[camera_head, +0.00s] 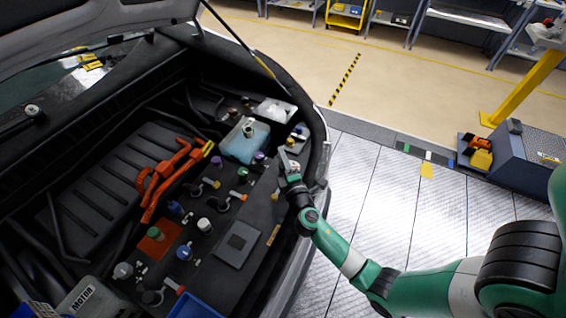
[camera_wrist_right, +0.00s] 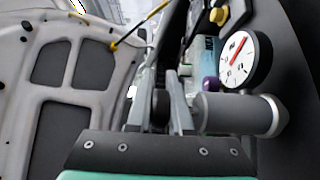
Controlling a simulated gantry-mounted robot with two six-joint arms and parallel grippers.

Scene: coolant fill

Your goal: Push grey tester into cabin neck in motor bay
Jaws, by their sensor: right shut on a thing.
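My right gripper (camera_head: 287,165) is over the right edge of the motor bay. In the right wrist view its fingers (camera_wrist_right: 160,85) are close together, shut on the grey tester (camera_wrist_right: 240,113). The tester is a grey cylinder with a round white gauge that has a red needle, to the right of the fingers. In the head view the tester is too small to make out clearly. Several necks and coloured caps stand in the bay; I cannot tell which is the cabin neck. My left gripper is not in view.
A pale blue tank (camera_head: 245,142) with an open neck stands left of my right gripper. Orange cables (camera_head: 165,178) cross the bay. The raised hood (camera_head: 90,25) is above. A blue bin (camera_head: 195,306) is at the front.

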